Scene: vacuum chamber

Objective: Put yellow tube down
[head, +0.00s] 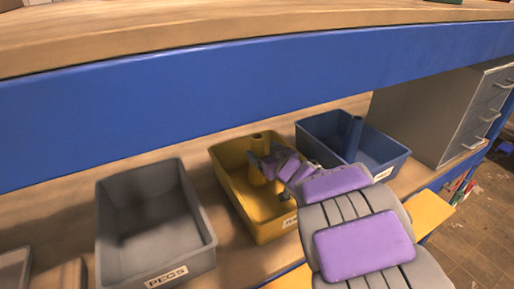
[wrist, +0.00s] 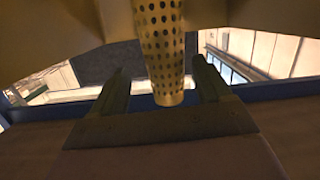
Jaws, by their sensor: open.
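The yellow tube (head: 257,146) stands upright in the yellow bin (head: 231,187) in the head view, its top near the rim. My gripper (head: 268,167) reaches into this bin beside the tube, and my arm hides part of the bin's right side. In the wrist view, the perforated yellow tube (wrist: 161,45) lies between the two dark fingers of my gripper (wrist: 160,76). The fingers are open, with gaps visible on both sides of the tube. The tube's lower end is hidden in the head view.
A grey bin labelled PEGS (head: 152,225) stands left of the yellow bin. A blue bin (head: 384,158) with a blue tube (head: 352,137) stands to the right. A grey drawer unit (head: 440,115) is farther right. A blue-edged bench (head: 250,95) overhangs the shelf.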

